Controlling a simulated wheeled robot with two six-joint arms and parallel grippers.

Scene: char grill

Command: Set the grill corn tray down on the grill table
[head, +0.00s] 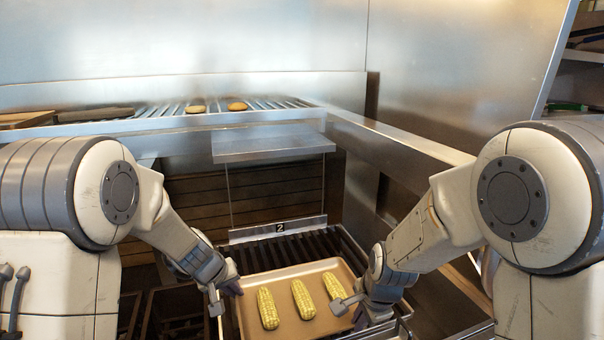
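The grill corn tray (286,272) is a shallow tan tray at the bottom middle of the head view. Three yellow corn cobs lie in it side by side: left (268,309), middle (303,300) and right (334,286). My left gripper (224,295) is at the tray's left rim. My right gripper (350,308) is at its right rim, with one fingertip over the tray's inside. Whether the fingers are closed on the rims is too small to tell.
A dark slatted grate (290,248) lies behind and around the tray, with a metal plate marked 2 (278,229) at its back. A metal shelf (272,143) hangs above. A higher rack (165,112) carries two round buns. A metal rail (395,140) runs along the right.

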